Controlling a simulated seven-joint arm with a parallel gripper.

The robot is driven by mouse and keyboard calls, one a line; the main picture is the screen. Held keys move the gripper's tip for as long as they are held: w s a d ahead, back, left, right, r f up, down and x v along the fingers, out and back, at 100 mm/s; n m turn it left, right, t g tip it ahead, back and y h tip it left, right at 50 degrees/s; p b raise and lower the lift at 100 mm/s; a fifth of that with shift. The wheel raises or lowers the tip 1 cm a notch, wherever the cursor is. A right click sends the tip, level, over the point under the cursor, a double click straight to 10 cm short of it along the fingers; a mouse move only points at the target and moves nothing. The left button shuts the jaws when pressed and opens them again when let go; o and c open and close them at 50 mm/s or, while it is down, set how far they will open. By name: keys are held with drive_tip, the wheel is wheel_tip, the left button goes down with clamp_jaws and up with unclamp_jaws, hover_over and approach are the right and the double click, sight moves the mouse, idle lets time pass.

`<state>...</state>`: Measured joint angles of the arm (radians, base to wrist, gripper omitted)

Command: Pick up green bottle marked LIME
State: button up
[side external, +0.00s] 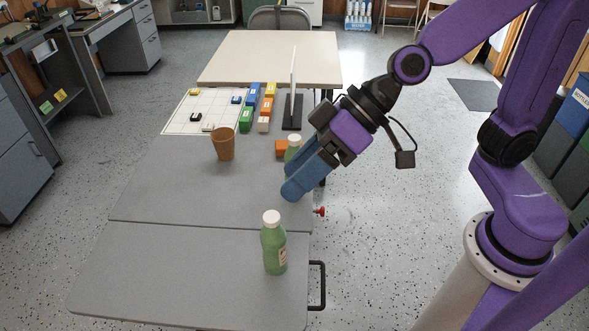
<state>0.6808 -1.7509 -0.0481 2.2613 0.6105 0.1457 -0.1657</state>
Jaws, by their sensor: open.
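A green bottle (273,248) with a white cap stands upright on the near part of the grey table. A pale label shows on its side, but its lettering is too small to read. A second green bottle (293,147) with a white cap stands farther back, mostly hidden behind my gripper. I cannot tell which bottle is marked LIME. My gripper (294,188) has blue fingers, is open, and points down and left over the table's right side. It is in front of the far bottle in the picture and beyond the near one. I see nothing held in it.
A brown cup (223,144) stands left of my gripper. Behind are a white grid board (207,118), several coloured blocks (246,119) and an upright thin panel (293,85) on a black base. An orange block (281,148) sits by the far bottle. The table's left front is clear.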

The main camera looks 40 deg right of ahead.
sight(296, 148)
drive_tip(key=w+m+t+h, duration=0.4)
drive_tip(key=w+m+t, duration=0.4)
drive_tip(key=w, duration=0.8)
drive_tip(key=w+d+f+m+t+h, duration=0.2)
drive_tip(key=w+d+m+t+h, duration=0.15)
drive_tip(key=d+h, duration=0.4)
drive_tip(key=d+m+g+h, duration=0.1)
drive_tip(key=d+m+h, duration=0.3)
drive_tip(key=d+h, duration=0.4)
wheel_tip(296, 148, down, 20)
drive_tip(key=d, duration=0.1)
drive_tip(key=shift+h, duration=0.45)
drive_tip(key=x, duration=0.5)
drive_tip(key=shift+d, duration=0.35)
drive_tip(key=shift+x, duration=2.65)
drive_tip(key=shift+a+r, duration=0.1)
drive_tip(key=shift+r, duration=0.1)
